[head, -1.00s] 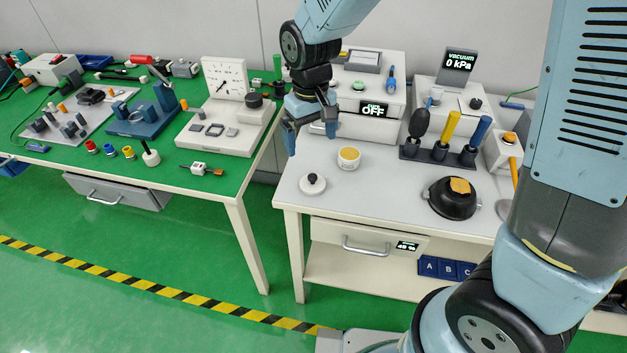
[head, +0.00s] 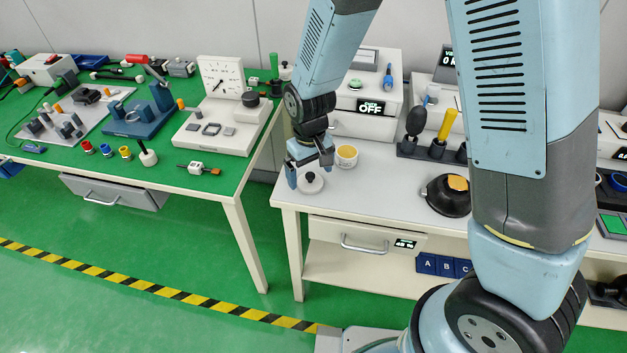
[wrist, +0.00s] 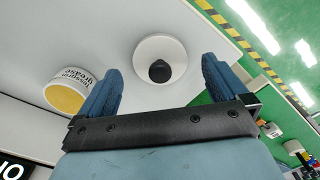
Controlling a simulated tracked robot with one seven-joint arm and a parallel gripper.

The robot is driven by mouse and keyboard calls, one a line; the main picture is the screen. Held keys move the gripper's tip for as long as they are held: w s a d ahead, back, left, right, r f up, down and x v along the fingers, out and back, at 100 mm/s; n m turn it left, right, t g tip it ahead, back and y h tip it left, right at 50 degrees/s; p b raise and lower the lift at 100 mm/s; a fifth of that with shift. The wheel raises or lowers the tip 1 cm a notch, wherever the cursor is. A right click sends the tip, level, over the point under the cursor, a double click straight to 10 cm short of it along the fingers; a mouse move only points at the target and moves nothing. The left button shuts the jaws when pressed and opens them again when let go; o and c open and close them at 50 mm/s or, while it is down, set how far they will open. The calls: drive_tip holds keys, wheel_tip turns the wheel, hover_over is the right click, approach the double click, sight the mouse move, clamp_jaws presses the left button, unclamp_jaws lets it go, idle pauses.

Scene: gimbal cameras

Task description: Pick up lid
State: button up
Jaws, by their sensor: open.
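The lid (head: 311,184) is a white disc with a black knob, lying flat near the front left corner of the white table. In the wrist view the lid (wrist: 160,60) shows ahead of and between the fingers, not touching them. My gripper (head: 308,176) is open and empty, close above the lid in the head view; it also shows in the wrist view (wrist: 160,88). A white tub with yellow contents (head: 346,156) stands just behind and right of the lid. The wrist view shows this tub (wrist: 70,92) beside the left finger, with "grease" lettering.
A white device reading OFF (head: 370,107) stands at the back. A black bowl (head: 446,196) with an orange-yellow piece on it sits to the right. A rack of coloured tools (head: 430,150) stands behind the bowl. The table between tub and bowl is clear.

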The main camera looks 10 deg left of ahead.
drive_tip(key=shift+f, duration=1.05)
drive_tip(key=shift+c, duration=0.2)
drive_tip(key=c, duration=1.1)
